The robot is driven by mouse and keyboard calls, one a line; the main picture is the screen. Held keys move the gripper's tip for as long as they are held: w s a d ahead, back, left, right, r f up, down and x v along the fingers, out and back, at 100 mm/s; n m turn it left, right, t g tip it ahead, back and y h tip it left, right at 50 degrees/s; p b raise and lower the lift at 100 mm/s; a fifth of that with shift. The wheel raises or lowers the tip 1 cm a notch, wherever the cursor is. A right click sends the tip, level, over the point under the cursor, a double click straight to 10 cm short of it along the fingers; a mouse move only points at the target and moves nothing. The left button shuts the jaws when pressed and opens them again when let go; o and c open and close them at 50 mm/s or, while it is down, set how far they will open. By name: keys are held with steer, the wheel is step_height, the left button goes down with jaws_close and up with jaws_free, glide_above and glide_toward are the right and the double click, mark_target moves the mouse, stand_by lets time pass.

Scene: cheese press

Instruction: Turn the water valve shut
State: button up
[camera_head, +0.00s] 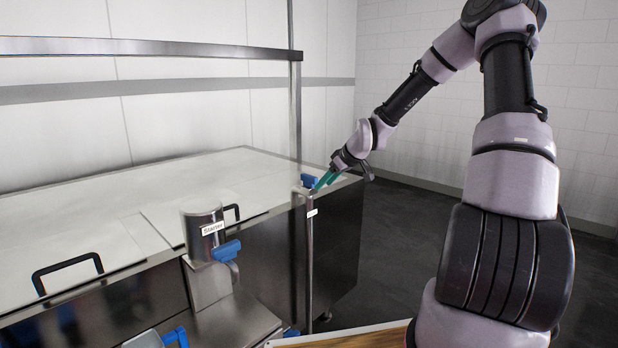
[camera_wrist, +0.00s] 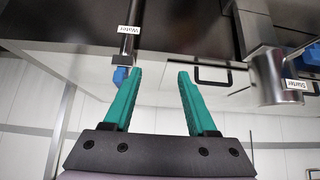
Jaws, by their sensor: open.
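The water valve's blue handle (camera_head: 310,181) sits at the top of a thin upright steel pipe (camera_head: 309,260) beside the corner of the steel vat. In the wrist view the blue handle (camera_wrist: 121,75) shows below the "Water" label (camera_wrist: 130,29), just outside the left finger and partly covered by it. My gripper (camera_head: 318,186) has green fingers and is close beside the handle in the head view. In the wrist view my gripper (camera_wrist: 161,71) is open with nothing between its fingers. Whether a finger touches the handle cannot be told.
A steel container labelled "Starter" (camera_head: 203,240) with a blue handle (camera_head: 226,251) stands at the vat's front. The vat's pale lid (camera_head: 90,220) has black handles (camera_head: 68,268). A steel rail (camera_head: 150,48) runs above. Open dark floor (camera_head: 410,235) lies right of the vat.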

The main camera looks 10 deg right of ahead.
steer(key=w+f+t+y, duration=0.1)
steer(key=w+t+y, duration=0.1)
steer(key=w, duration=0.3)
steer(key=t+y, duration=0.1)
steer(key=t, duration=0.1)
glide_toward(309, 175)
steer(key=x, duration=1)
steer(key=shift+s, duration=0.1)
jaws_close()
